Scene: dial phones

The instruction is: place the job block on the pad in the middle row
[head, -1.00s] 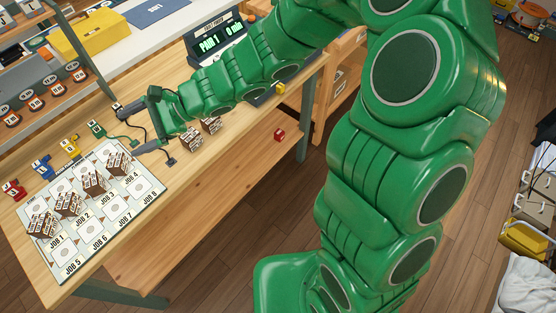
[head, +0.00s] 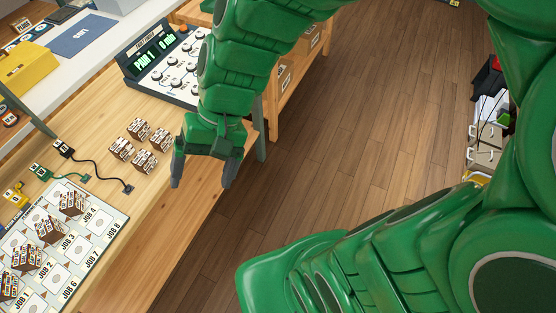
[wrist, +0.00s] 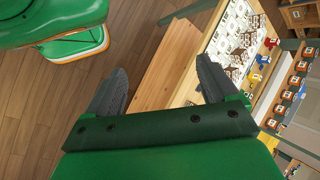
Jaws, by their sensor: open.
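Several brown-and-white job blocks (head: 144,161) stand in a close group on the wooden table. I cannot tell which is the task's block. More similar blocks (head: 49,230) stand on the white job board, just behind the labels JOB 1 to JOB 4. The row of pads (head: 80,248) labelled JOB 5 to JOB 8 looks bare where visible. My gripper (head: 203,172) is open and empty, to the right of the loose blocks near the table's front edge, apart from them. In the wrist view, my gripper (wrist: 160,82) has nothing between its fingers; the board (wrist: 238,22) shows beyond.
A console with knobs and a green display (head: 165,65) stands behind my gripper. A black cable (head: 110,175) lies between the loose blocks and the board. Open floor (head: 370,110) lies right of the table.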

